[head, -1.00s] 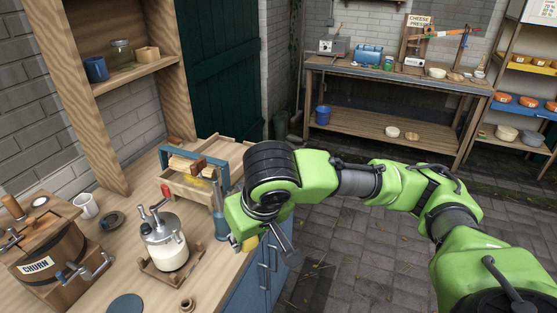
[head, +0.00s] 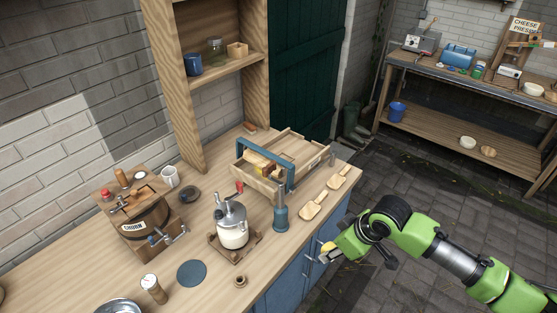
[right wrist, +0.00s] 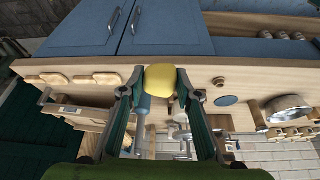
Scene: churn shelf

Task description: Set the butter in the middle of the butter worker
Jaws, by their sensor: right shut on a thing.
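The butter is a yellow rounded lump (right wrist: 160,77) between the fingers of my right gripper (right wrist: 159,90) in the right wrist view. In the head view my right gripper (head: 333,248) is shut on the butter (head: 326,246), in front of the blue cabinet side and off the counter's front edge. The butter worker (head: 303,147) is a shallow wooden tray with a blue frame across it, on the counter up and to the left of the gripper. A wooden roller-like piece lies at its left part. My left gripper is not in view.
A blue post-like tool (head: 280,215) stands at the counter edge between gripper and butter worker. Two wooden scoops (head: 314,206) lie to its right. A cheese-press bench (head: 450,90) is at the back right.

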